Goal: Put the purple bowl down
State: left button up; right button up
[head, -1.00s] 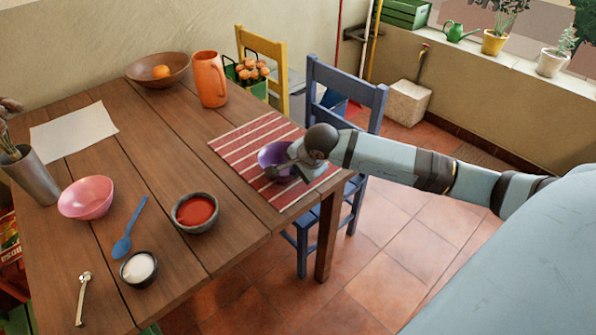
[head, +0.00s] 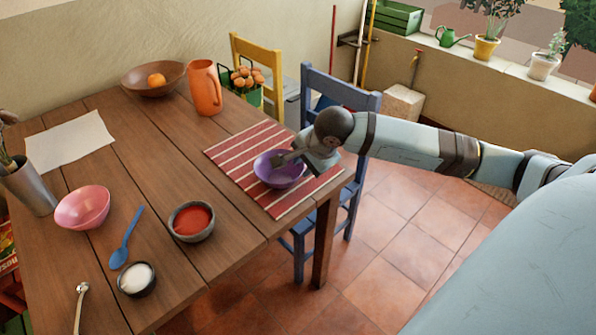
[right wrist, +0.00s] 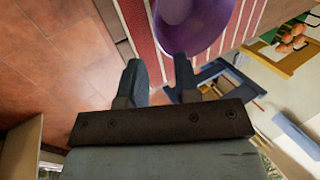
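The purple bowl (head: 277,176) sits upright on the red-and-white striped placemat (head: 245,150) near the right end of the wooden table. My right gripper (head: 288,158) is at the bowl's far right rim, its arm reaching in from the right. In the right wrist view the two fingers (right wrist: 159,72) stand apart with nothing between them. The bowl (right wrist: 195,22) lies just past the fingertips there, close to one finger; whether that finger touches it I cannot tell. My left gripper is in neither view.
On the table (head: 150,180) are a bowl of red food (head: 192,221), a pink bowl (head: 82,208), a blue spoon (head: 126,238), a small dark bowl (head: 137,279) and an orange pitcher (head: 205,88). A blue chair (head: 345,100) stands close beside my right gripper.

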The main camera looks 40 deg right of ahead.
jog(key=s+a+r+m+t+y, duration=0.15)
jog(key=s+a+m+y, duration=0.25)
jog(key=a+m+y, duration=0.6)
jog(key=s+a+r+m+t+y, duration=0.1)
jog(key=s+a+m+t+y, duration=0.2)
jog(key=s+a+m+y, duration=0.65)
jog(key=s+f+m+h, duration=0.2)
jog(key=f+m+h, duration=0.6)
jog(key=m, duration=0.8)
jog(key=s+f+m+t+h, duration=0.1)
jog(key=f+m+h, duration=0.7)
jog(key=m, duration=0.8)
notch_tip(320, 180, down, 4)
jog(key=shift+s+a+r, duration=0.1)
jog(key=shift+s+a, duration=0.2)
jog(key=shift+s, duration=0.3)
